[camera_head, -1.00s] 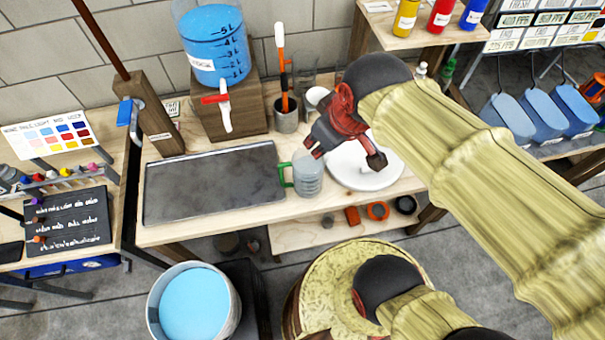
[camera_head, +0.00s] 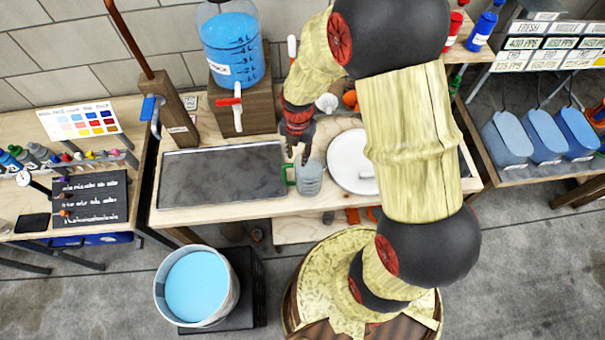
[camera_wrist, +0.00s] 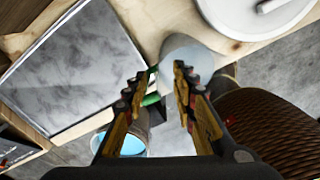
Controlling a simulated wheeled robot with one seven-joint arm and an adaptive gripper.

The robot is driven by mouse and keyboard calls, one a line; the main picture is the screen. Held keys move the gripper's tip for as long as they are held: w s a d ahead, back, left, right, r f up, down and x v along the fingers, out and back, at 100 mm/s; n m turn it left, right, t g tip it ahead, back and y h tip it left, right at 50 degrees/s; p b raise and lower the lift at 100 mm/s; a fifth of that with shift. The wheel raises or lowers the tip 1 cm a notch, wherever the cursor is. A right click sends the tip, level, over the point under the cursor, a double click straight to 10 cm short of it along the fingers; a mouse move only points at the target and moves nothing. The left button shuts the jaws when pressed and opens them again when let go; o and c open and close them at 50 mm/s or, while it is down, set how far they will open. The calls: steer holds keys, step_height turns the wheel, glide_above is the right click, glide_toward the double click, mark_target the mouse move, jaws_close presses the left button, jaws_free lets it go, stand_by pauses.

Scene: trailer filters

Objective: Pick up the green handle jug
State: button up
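The green handle jug (camera_head: 309,178) is a clear grey cup standing upright at the front edge of the wooden bench, with its green handle on the left side. It also shows in the wrist view (camera_wrist: 188,52), with the green handle (camera_wrist: 151,98) partly hidden by the left finger. My gripper (camera_head: 298,156) is just above and behind the jug in the head view. In the wrist view my gripper (camera_wrist: 160,82) is open, its fingers apart with the jug beyond the tips. I cannot tell whether a finger touches the jug.
A dark grey tray (camera_head: 222,172) lies left of the jug. A white round plate (camera_head: 350,160) lies close on its right. A blue water dispenser (camera_head: 232,50) stands behind.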

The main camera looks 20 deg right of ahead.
steer(key=shift+f+n, duration=0.3)
steer(key=shift+f, duration=0.35)
steer(key=f, duration=0.7)
steer(key=shift+s+a+f+b, duration=0.1)
steer(key=shift+s+a+b, duration=0.15)
steer(key=shift+a+b, duration=0.05)
steer(key=shift+c, duration=0.8)
jaws_close()
steer(key=shift+w, duration=0.1)
